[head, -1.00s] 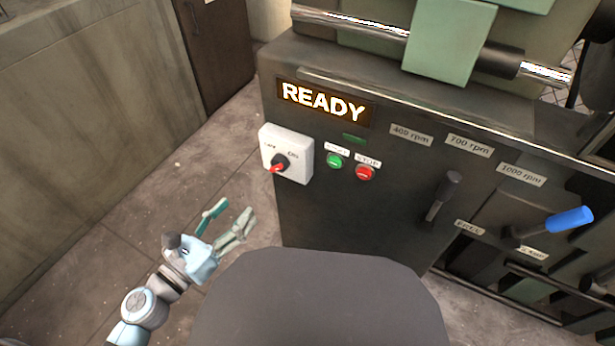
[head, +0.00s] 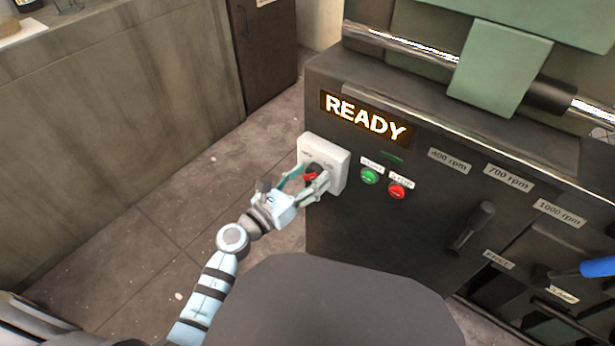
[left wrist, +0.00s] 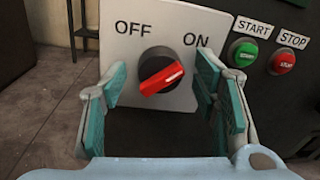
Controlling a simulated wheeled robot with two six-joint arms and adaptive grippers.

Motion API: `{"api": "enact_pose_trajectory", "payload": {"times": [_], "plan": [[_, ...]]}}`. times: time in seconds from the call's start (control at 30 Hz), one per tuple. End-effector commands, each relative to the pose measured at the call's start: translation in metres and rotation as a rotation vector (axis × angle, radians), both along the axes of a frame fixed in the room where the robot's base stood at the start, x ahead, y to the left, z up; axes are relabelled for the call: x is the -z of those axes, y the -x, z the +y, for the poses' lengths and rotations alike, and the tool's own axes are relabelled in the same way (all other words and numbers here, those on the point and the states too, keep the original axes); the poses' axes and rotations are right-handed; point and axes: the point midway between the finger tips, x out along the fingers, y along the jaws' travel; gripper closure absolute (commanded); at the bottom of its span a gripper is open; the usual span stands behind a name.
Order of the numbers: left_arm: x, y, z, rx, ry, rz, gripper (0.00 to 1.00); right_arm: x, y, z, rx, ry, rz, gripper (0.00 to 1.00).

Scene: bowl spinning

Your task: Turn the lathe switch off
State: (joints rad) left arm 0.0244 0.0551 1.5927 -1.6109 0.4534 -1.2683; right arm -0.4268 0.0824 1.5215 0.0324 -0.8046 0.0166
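The lathe switch is a red knob on a black round base, set on a white switch box (head: 337,160) on the lathe's front. In the left wrist view the red knob (left wrist: 161,77) lies slanted, its white mark at the upper right end, on the ON side. The OFF label (left wrist: 132,27) is at upper left and the ON label (left wrist: 195,40) at upper right. My left gripper (head: 309,181) is open in front of the box. In the left wrist view its fingers (left wrist: 161,90) stand either side of the knob, with gaps. My right gripper is not in view.
The green START button (head: 370,176) and red STOP button (head: 398,191) are just right of the box. A lit READY sign (head: 366,118) is above. A black lever (head: 471,228) and a blue-handled lever (head: 598,267) are farther right. Floor left of the lathe is clear.

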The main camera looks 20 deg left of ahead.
Motion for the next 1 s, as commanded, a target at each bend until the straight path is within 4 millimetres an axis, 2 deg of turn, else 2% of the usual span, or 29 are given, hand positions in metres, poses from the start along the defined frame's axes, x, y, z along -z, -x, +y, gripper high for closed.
{"api": "enact_pose_trajectory", "payload": {"times": [0.03, 0.27, 0.3, 0.67, 1.0], "plan": [[0.0, 0.0, 0.0, 0.0, 0.0, 0.0, 0.54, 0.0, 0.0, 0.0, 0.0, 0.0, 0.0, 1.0], [0.0, 0.0, 0.0, -0.001, 0.0, 0.0, 0.91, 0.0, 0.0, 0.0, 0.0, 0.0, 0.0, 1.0], [0.0, 0.0, 0.0, -0.001, 0.0, 0.0, 0.93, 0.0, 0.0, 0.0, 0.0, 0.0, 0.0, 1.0], [0.0, 0.0, 0.001, -0.001, 0.059, 0.024, 0.93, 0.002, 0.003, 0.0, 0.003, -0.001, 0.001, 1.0], [0.0, 0.0, 0.001, -0.001, 0.281, 0.113, 0.93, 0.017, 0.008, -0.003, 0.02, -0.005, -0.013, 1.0]]}}
